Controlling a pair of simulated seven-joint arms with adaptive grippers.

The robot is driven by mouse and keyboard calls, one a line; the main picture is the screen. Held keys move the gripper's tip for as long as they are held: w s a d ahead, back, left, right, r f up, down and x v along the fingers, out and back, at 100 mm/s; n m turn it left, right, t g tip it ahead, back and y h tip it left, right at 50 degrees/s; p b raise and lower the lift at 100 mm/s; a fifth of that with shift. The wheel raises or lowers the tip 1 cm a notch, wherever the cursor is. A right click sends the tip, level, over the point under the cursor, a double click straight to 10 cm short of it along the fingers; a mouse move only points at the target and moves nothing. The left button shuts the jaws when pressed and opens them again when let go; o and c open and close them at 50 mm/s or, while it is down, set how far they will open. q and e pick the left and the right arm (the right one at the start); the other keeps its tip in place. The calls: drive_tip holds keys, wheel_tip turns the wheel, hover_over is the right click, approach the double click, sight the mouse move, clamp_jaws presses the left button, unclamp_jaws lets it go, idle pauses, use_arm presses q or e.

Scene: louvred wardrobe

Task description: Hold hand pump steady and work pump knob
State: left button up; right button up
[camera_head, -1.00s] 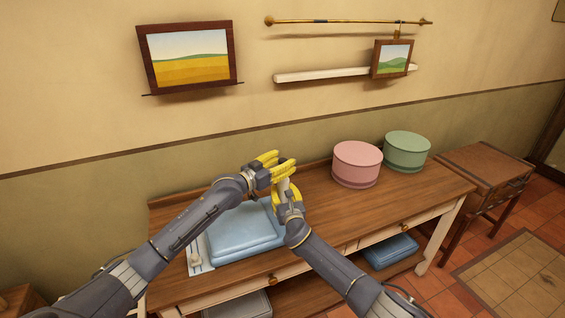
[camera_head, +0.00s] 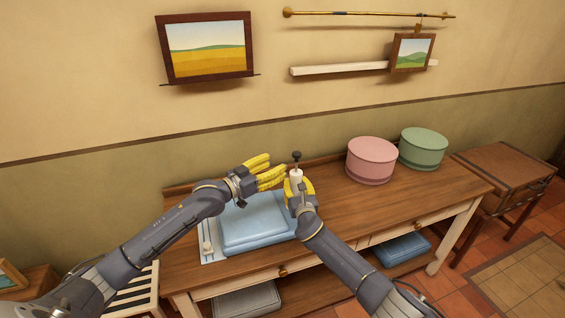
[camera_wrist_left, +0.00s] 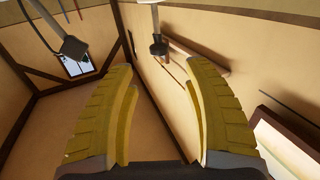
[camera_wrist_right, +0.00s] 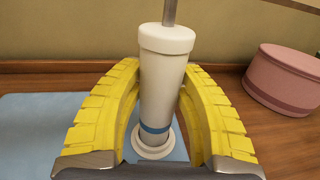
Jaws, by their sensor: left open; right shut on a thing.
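The hand pump (camera_head: 296,176) stands upright above the table, with a white body and a blue band (camera_wrist_right: 154,128) low down. Its dark knob (camera_head: 296,156) is raised above the body on a thin metal rod (camera_wrist_right: 170,12). My right gripper (camera_head: 299,191) is shut around the pump body, which shows between its yellow fingers in the right wrist view. My left gripper (camera_head: 272,171) is open and empty, just left of the pump and apart from the knob. In the left wrist view the knob (camera_wrist_left: 157,45) appears upside down beyond the open fingertips.
Pink (camera_head: 372,160) and green (camera_head: 423,148) round boxes stand at the table's right back. Table between pump and boxes is clear.

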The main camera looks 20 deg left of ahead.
use_arm(q)
drive_tip(key=shift+v, duration=0.85)
drive_tip(key=shift+o, duration=0.3)
